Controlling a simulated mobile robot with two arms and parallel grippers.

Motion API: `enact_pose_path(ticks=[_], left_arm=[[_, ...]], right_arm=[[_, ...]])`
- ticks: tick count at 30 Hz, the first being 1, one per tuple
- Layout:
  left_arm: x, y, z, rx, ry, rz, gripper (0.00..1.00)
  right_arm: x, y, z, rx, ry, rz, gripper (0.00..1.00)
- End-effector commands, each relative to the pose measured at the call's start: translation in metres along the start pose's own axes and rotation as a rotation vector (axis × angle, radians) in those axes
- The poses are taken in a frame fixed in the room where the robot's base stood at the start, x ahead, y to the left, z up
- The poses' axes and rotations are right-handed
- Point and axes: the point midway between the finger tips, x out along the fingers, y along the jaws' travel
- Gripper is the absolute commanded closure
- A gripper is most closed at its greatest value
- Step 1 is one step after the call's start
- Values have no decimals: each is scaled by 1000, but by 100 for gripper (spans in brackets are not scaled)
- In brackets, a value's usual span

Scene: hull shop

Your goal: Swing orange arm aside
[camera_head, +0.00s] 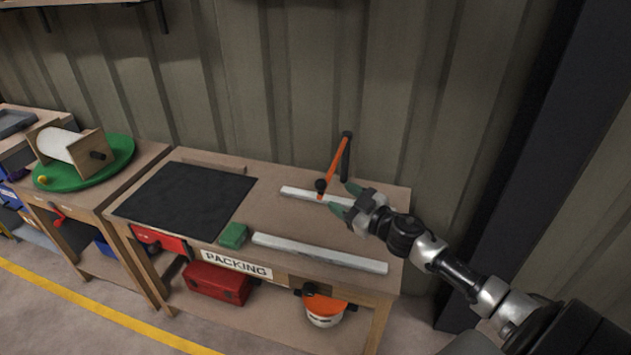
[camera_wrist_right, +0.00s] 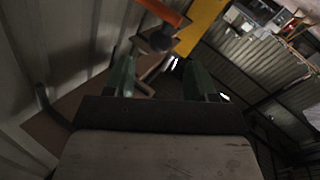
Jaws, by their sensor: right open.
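The orange arm (camera_head: 332,169) rises at a slant from a dark knob low on its left end to a black post (camera_head: 346,155) at the back right of the packing bench. My right gripper (camera_head: 345,199) is open, with green fingertips, just right of the arm's lower end. In the wrist view its two green fingers (camera_wrist_right: 161,80) are apart with nothing held between them. I cannot tell whether a finger touches the arm. My left gripper is not in view.
The packing bench (camera_head: 270,188) holds a black mat (camera_head: 188,200), a green block (camera_head: 233,235) and two pale bars, one in front (camera_head: 318,254) and one behind (camera_head: 305,194). A corrugated wall (camera_head: 270,90) stands close behind. A green turntable (camera_head: 112,160) is on the left bench.

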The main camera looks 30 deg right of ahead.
Motion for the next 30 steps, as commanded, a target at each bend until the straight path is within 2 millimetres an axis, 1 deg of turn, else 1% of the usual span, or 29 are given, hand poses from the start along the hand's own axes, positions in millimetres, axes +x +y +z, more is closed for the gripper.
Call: enact_pose_path(ticks=[2, 9, 15, 21, 28, 29, 30], left_arm=[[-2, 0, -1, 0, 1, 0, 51], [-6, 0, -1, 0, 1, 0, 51], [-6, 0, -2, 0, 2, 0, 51], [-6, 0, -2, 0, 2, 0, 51], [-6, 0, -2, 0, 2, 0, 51], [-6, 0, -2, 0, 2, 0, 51], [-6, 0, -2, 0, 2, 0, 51]], right_arm=[[13, 1, -3, -2, 3, 2, 44], [57, 1, -2, 1, 3, 4, 44], [84, 0, -1, 2, 1, 3, 44], [93, -1, 0, 0, 0, 1, 44], [94, -1, 0, 0, 0, 1, 44], [94, -1, 0, 0, 0, 1, 47], [93, -1, 0, 0, 0, 2, 53]])
